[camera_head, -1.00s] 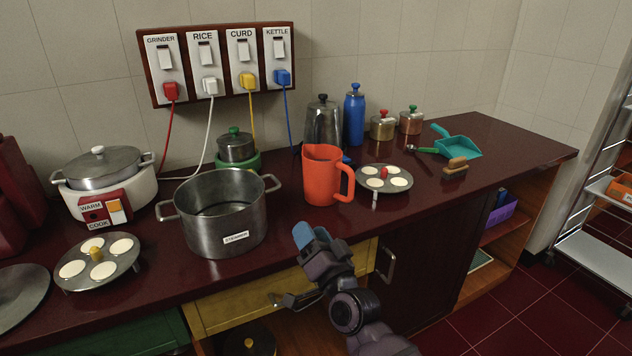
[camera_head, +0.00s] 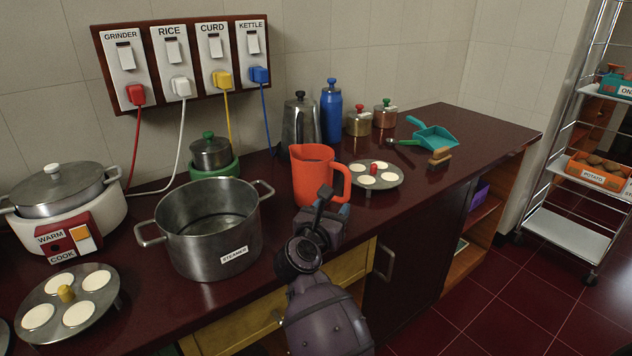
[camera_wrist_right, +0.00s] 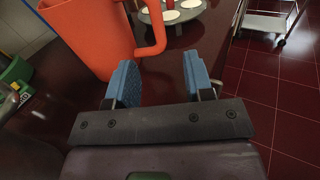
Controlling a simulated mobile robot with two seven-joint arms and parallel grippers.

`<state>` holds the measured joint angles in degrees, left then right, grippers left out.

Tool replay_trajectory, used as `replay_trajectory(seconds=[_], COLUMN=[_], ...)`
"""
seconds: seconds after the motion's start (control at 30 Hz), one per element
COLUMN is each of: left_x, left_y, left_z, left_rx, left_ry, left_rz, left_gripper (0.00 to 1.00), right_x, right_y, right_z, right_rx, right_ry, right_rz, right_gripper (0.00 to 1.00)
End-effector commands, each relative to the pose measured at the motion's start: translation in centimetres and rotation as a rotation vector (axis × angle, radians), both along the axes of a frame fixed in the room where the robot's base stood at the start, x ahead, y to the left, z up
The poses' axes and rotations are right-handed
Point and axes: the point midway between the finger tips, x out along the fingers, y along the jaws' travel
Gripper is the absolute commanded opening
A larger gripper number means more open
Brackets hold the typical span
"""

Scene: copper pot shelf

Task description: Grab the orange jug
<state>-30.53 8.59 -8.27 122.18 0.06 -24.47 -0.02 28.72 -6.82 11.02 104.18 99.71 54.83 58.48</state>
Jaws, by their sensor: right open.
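The orange jug (camera_head: 313,173) stands upright on the dark red counter, its handle on the right side. In the right wrist view the jug (camera_wrist_right: 92,38) fills the upper left, with its handle (camera_wrist_right: 154,35) just beyond the fingers. My right gripper (camera_wrist_right: 158,80) is open, with two blue finger pads apart and nothing between them. In the head view my right gripper (camera_head: 335,215) is just in front of the jug and slightly to its right, covering part of its lower side. I cannot tell whether a finger touches it. My left gripper is not in view.
A steel steamer pot (camera_head: 208,228) stands close left of the jug. An idli plate (camera_head: 375,178) sits right behind the handle. A steel kettle (camera_head: 299,122) and blue bottle (camera_head: 331,112) stand behind. The counter (camera_head: 420,195) is clear at the right front.

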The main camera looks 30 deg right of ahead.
Motion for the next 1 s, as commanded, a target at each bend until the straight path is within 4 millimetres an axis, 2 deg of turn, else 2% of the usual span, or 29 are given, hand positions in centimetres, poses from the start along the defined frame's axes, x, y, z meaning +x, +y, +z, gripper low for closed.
replay_trajectory(seconds=[0.3,0.57,0.83,1.0], left_x=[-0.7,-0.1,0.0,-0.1], left_y=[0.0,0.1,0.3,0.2], left_z=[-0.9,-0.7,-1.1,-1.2], left_rx=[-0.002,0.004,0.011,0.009], left_ry=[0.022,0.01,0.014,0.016], left_rz=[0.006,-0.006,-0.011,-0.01], left_gripper=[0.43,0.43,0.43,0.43], right_x=[2.5,3.4,5.4,6.1], right_y=[-3.5,-4.8,-7.5,-8.4], right_z=[0.0,0.1,0.0,0.1], right_rx=[-0.006,-0.006,-0.007,-0.004], right_ry=[0.0,0.0,0.001,-0.001], right_rz=[0.002,0.002,0.002,0.003], right_gripper=[0.48,0.48,0.48,0.48])
